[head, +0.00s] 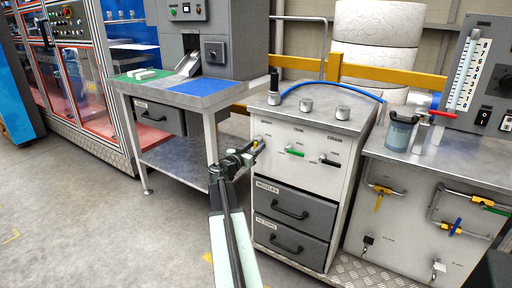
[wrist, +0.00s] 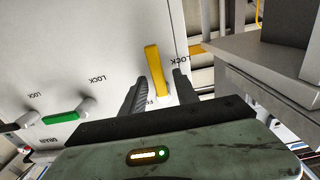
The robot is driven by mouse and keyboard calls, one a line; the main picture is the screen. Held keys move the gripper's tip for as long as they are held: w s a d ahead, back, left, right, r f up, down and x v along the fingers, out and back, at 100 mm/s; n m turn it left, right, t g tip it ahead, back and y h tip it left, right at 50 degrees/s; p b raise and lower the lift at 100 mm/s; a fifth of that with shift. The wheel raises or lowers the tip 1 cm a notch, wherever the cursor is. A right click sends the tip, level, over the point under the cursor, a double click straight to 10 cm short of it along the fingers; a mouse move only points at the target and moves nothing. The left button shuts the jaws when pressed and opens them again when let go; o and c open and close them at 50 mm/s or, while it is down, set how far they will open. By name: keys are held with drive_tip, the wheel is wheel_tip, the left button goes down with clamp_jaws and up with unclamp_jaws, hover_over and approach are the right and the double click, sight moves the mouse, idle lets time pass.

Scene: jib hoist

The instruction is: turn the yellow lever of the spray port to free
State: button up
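The yellow lever (wrist: 154,68) of the spray port is on the pale front panel of the cabinet. In the wrist view it stands nearly upright, tilted slightly left. A "LOCK" label (wrist: 180,61) is beside it on the right; a partly hidden label starting with "F" is by its lower end. My gripper (wrist: 159,80) is open, with one finger on each side of the lever and visible gaps between. In the head view my gripper (head: 247,150) is at the panel's left port, and only a bit of the yellow lever (head: 256,143) shows.
The green lever (head: 295,152) and black lever (head: 330,161) are to the right on the same panel. Drawers (head: 290,205) are below. A grey table (head: 185,93) stands left, and a bench with yellow-handled pipes (head: 380,190) right. Floor is clear at the left front.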

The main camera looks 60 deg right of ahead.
drive_tip(key=shift+d, duration=0.25)
drive_tip(key=shift+a, duration=0.1)
clamp_jaws()
idle(1.1)
